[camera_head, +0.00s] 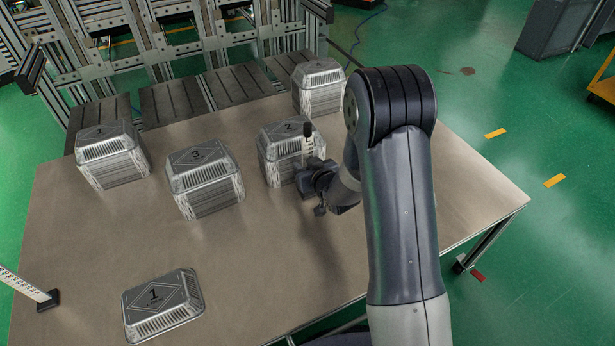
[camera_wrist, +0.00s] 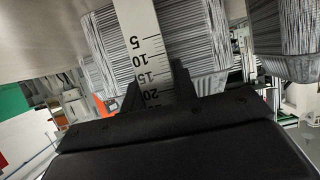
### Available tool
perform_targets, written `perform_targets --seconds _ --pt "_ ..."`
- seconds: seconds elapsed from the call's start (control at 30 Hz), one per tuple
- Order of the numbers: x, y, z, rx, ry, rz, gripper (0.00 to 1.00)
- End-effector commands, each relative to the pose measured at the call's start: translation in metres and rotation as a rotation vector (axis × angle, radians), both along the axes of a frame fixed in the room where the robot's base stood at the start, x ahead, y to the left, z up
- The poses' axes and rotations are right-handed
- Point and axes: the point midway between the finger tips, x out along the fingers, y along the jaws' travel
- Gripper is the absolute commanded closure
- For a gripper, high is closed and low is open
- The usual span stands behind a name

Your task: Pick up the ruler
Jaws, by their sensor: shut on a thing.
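My gripper (camera_head: 310,168) is shut on the ruler, in front of the foil tray stack marked 2 (camera_head: 277,140). In the wrist view the ruler (camera_wrist: 140,40) is a white strip with black numbers 5 to 20, running up between the dark fingers (camera_wrist: 155,88). In the head view only a short part of the ruler (camera_head: 307,146) shows above the gripper, with a black end on top. Its lower part is hidden by the gripper. I cannot tell whether it touches the stack.
Foil stacks marked 1 (camera_head: 110,160) and 3 (camera_head: 205,185) stand to the left, another stack (camera_head: 320,92) behind. A single tray marked 1 (camera_head: 160,305) lies near the front. A white marked strip with a black end block (camera_head: 47,300) enters at left. The table (camera_head: 270,260) is clear at front centre.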

Motion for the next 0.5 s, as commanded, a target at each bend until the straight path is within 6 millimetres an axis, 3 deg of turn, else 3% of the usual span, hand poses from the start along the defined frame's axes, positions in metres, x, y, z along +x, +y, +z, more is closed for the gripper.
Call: perform_targets --seconds 0.33,0.5 --pt "0.000 0.000 0.003 0.001 -0.002 0.000 1.00" --pt "0.001 0.000 0.026 0.001 -0.006 0.001 1.00"
